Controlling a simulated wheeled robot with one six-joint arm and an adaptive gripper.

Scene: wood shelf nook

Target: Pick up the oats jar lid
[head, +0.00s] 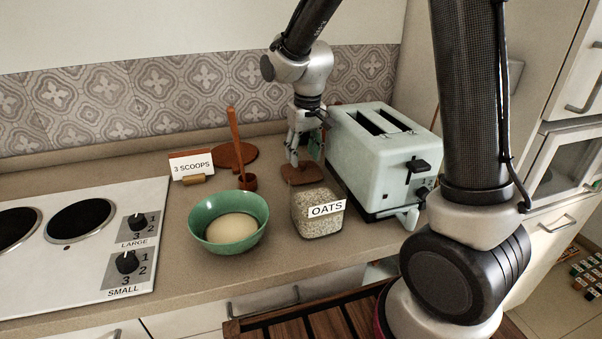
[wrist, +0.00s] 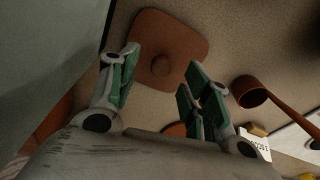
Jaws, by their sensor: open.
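The oats jar lid is a brown, rounded-square lid (head: 296,174) with a round knob; it lies on the counter just behind the glass oats jar (head: 318,222). The jar is filled with oats and carries an "OATS" label. In the wrist view the lid (wrist: 185,30) shows beyond the fingertips, its knob framed between them. My gripper (head: 305,155) is open and points down over the lid; it also shows in the wrist view (wrist: 161,70). Nothing is between the fingers, and I cannot tell the exact height above the knob.
A pale green toaster (head: 385,165) stands close to the right of my gripper. A brown scoop (head: 247,182) with a tall handle, a green bowl (head: 205,245) and a "3 SCOOPS" card (head: 190,164) stand to the left. A stovetop (head: 90,240) lies farther left.

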